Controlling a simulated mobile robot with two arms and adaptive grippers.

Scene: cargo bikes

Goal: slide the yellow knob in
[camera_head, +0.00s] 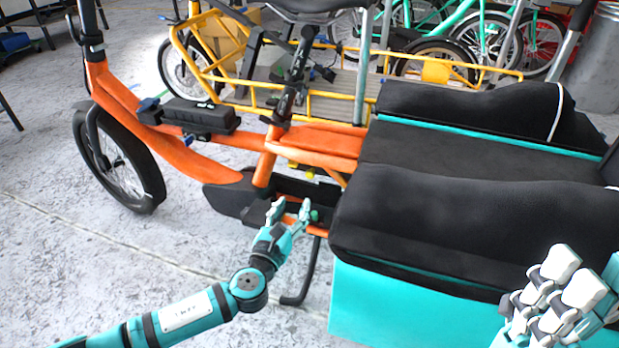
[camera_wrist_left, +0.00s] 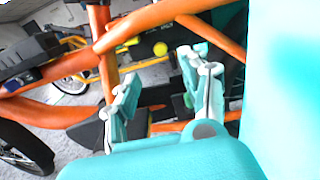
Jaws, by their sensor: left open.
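The yellow knob (camera_wrist_left: 160,48) shows as a small round yellow end under the orange frame tube in the left wrist view. A second small yellow piece (camera_wrist_left: 121,48) is to its left. In the head view, small yellow bits (camera_head: 312,174) show below the orange frame, too small to tell apart well. My left gripper (camera_head: 289,208) is open and empty, in front of and below the yellow parts and apart from them. In the left wrist view its two fingers (camera_wrist_left: 160,95) stand wide apart, with the knob beyond them. My right gripper (camera_head: 560,290) is at the lower right, partly cut off.
The orange cargo bike (camera_head: 185,150) has a black and teal cargo box (camera_head: 430,305) close to the right of my left gripper. A black kickstand (camera_head: 308,275) hangs beside it. A yellow bike (camera_head: 245,100) stands behind.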

